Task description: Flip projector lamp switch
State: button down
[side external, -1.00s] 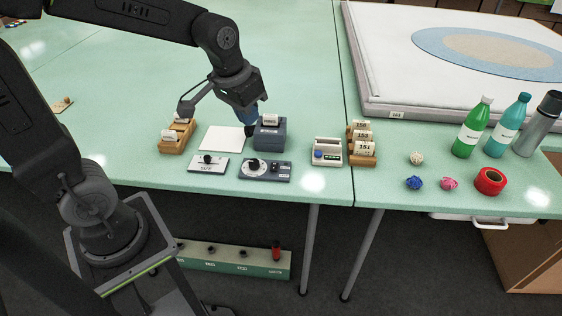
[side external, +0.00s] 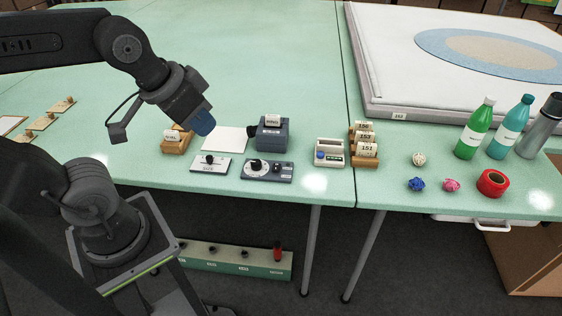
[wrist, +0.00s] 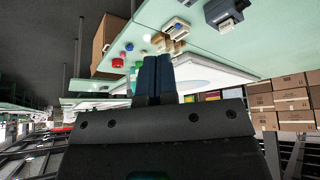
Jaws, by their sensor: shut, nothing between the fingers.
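The dark grey projector (side external: 272,138) stands on the green table with a white card in its top and its lens facing left. In front of it are a light panel marked SIZE (side external: 213,168) with a black knob, and a grey panel (side external: 280,177) with a round dial and black knobs. A low green box (side external: 225,261) under the table carries several dark switches and one red one (side external: 277,250); its labels are too small to read. I cannot tell which is the lamp switch. My gripper (side external: 204,124), blue-tipped, is shut and empty in the air left of the projector; its fingers touch in the wrist view (wrist: 155,62).
A wooden card holder (side external: 175,146) is partly hidden behind my gripper. A white sheet (side external: 222,140), a small cream device (side external: 329,152), and another card holder (side external: 366,160) stand on the table. Bottles (side external: 475,130), yarn balls and red tape (side external: 492,183) are at right.

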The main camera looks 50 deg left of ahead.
jog(key=w+a+n+g, duration=0.2)
jog(key=w+n, duration=0.5)
jog(key=n+g+h, duration=0.2)
jog(key=n+g, duration=0.3)
jog(key=n, duration=1.5)
send_over(276, 168)
jog(key=w+a, duration=0.2)
jog(key=w+a+f+x, duration=0.1)
jog(key=w+a+x, duration=0.1)
jog(key=x, duration=1.1)
jog(key=shift+s+a, duration=0.1)
jog(key=shift+a, duration=0.15)
jog(key=x, duration=1.4)
jog(key=shift+s+a, duration=0.1)
jog(key=shift+a, duration=0.15)
jog(key=shift+y, duration=0.3)
